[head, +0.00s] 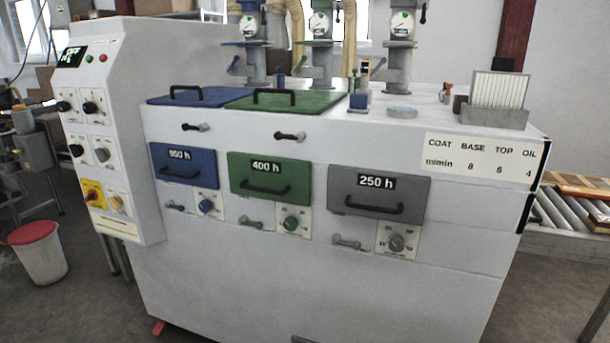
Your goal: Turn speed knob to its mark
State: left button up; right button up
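A white control panel (108,150) stands at the left end of the machine. It carries several knobs: a black one at upper left (63,106), a black one at upper right (90,108), a black one at middle left (77,151) and a grey one at middle right (102,155). A red knob on a yellow plate (92,196) and a pale yellow knob (117,203) sit below. The lettering is too small to tell which is the speed knob or where its mark lies. A dark display (71,57) reads what looks like OFF. Neither gripper is in view.
The white machine body (300,285) has blue (184,166), green (270,179) and grey (380,193) drawers. A sign (478,161) lists COAT, BASE, TOP, OIL speeds. A red-lidded bin (38,255) stands below left of the panel. A roller conveyor (565,213) is at right.

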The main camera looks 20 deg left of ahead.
aim_at(89, 108)
jog(key=u, duration=1.75)
